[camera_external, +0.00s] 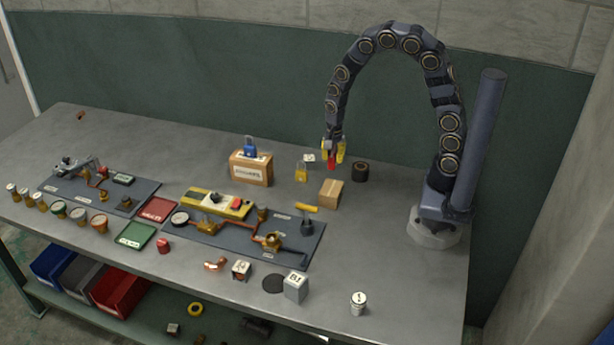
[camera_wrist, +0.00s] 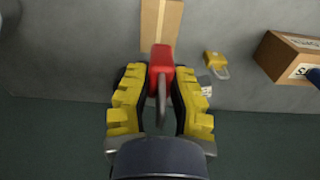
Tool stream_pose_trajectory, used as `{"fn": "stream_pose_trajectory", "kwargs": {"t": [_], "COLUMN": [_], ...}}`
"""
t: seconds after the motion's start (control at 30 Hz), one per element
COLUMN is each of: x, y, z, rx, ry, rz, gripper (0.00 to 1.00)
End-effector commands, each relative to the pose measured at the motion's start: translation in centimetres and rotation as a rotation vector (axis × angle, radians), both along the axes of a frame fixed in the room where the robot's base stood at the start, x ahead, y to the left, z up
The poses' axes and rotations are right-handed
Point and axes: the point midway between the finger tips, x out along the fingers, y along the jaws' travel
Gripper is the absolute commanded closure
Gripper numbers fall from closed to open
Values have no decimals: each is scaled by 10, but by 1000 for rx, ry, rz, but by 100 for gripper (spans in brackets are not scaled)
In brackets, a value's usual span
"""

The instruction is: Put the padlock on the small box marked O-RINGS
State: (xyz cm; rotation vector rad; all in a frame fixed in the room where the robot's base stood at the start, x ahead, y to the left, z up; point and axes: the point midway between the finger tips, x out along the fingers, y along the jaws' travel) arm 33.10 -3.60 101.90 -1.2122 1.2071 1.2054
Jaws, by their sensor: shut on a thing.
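My gripper (camera_external: 334,152) is shut on a red padlock (camera_external: 332,164) and holds it in the air above the back of the table. In the wrist view the red padlock (camera_wrist: 160,57) sits between the yellow fingers (camera_wrist: 160,85), its shackle toward the palm. A small cardboard box (camera_external: 331,192) lies on the table below and slightly in front; it also shows in the wrist view (camera_wrist: 150,22), partly hidden by the padlock. I see no readable marking on it. A larger cardboard box (camera_external: 251,171) further left has a white label too blurred to read.
A blue padlock (camera_external: 250,151) stands on the larger box. A yellow padlock (camera_external: 301,173) and a small white item (camera_external: 308,160) are near the small box. A dark cylinder (camera_external: 360,172) stands to its right. A dark mat with fittings (camera_external: 305,250) lies in front.

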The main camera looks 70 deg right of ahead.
Motion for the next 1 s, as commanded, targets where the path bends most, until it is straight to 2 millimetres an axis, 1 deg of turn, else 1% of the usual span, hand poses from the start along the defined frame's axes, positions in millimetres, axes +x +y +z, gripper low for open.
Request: {"fn": "stream_pose_trajectory", "kwargs": {"t": [0.2,0.37,0.57,0.63,0.83,0.97,1.0], "x": [-2,-2,-2,-1,0,-1,0], "y": [2,2,2,2,1,1,1], "z": [-33,-50,-75,-78,-77,-81,-80], "rx": [3,2,2,1,1,1,1], "ry": [9,8,9,5,3,3,3], "rz": [-2,0,-1,-1,0,0,0], "gripper": [100,100,100,100,100,100,63]}}
